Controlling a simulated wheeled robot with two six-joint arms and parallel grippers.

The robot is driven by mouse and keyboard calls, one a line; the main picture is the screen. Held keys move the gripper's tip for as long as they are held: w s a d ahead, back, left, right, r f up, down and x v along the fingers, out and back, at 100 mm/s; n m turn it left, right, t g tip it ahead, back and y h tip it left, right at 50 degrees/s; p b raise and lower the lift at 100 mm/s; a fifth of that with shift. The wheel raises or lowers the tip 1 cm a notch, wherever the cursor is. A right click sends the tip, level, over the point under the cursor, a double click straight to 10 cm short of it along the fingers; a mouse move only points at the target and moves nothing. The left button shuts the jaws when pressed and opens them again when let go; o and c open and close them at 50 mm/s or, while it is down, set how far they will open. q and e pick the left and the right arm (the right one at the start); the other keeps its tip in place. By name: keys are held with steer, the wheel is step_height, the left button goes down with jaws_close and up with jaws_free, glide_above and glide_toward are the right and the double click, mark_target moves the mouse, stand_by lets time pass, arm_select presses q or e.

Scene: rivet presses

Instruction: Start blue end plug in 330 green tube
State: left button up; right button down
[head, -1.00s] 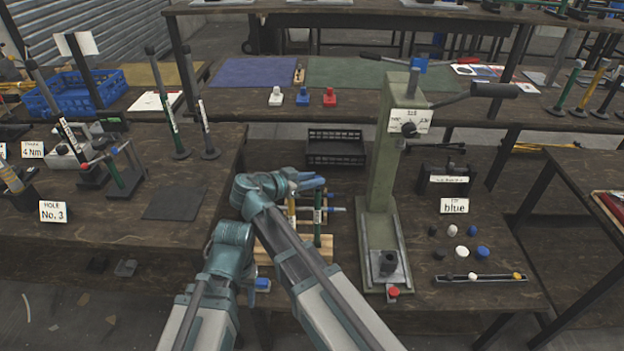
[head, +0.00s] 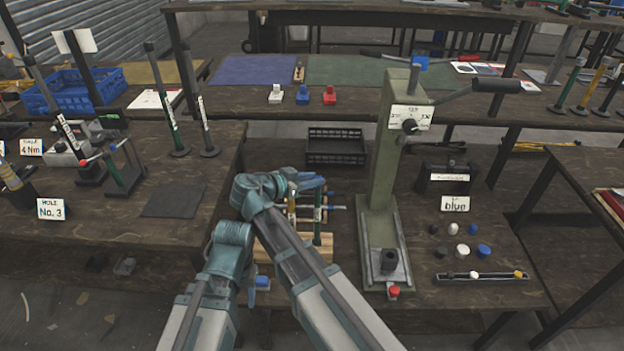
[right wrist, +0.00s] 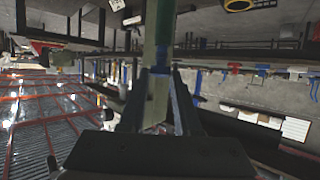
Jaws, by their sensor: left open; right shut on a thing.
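My right gripper (head: 317,188) is over the wooden rack. In the right wrist view it (right wrist: 165,85) is shut on a tube (right wrist: 164,25) with a green end and a pale band. In the head view a green tube (head: 317,228) with a white label stands upright beneath this gripper, beside a yellow one (head: 292,208). My left gripper (head: 250,294) is low at the rack's left and open, mostly hidden by its arm. A small blue piece (head: 262,282) is beside it. A blue end plug (head: 484,250) lies on the right of the bench, near the card reading blue (head: 455,204).
A green lever press (head: 385,180) stands just right of the rack (head: 285,246). White and black plugs lie near the blue one, behind a narrow strip (head: 482,277). A black crate (head: 336,146) is behind. The bench between press and plugs is mostly clear.

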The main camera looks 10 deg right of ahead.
arm_select(q)
steer(key=shift+f+b, duration=0.6)
steer(key=shift+f, duration=0.1)
arm_select(e)
steer(key=shift+f, duration=0.65)
steer(key=c, duration=0.5)
jaws_free()
arm_select(q)
steer(key=shift+r, duration=0.1)
arm_select(e)
steer(key=shift+r, duration=0.1)
